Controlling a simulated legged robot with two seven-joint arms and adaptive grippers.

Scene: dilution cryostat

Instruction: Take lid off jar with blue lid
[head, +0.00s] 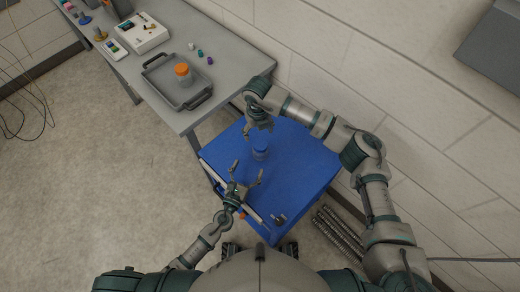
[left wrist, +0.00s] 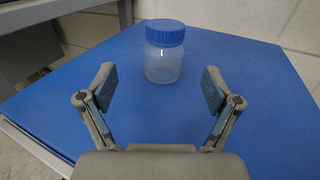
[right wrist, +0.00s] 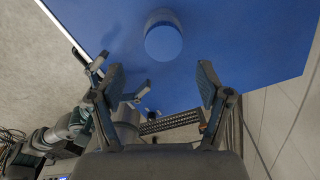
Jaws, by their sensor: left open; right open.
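The jar (left wrist: 163,62) is clear and stands upright on the blue tabletop, with its blue lid (left wrist: 165,32) on. In the head view the jar (head: 260,153) is near the middle of the blue surface. My left gripper (head: 247,172) is open and empty, low in front of the jar; in the left wrist view its fingers (left wrist: 158,90) spread on either side of the jar's line, short of it. My right gripper (head: 259,124) is open and empty above and behind the jar. In the right wrist view the lid (right wrist: 163,42) lies beyond its fingertips (right wrist: 160,82).
A grey bench (head: 225,65) at the upper left carries a dark tray (head: 163,87) holding an orange-lidded jar (head: 183,74). Several small coloured caps lie beside it. A small metal object (head: 279,219) sits near the blue table's front edge. The blue surface right of the jar is clear.

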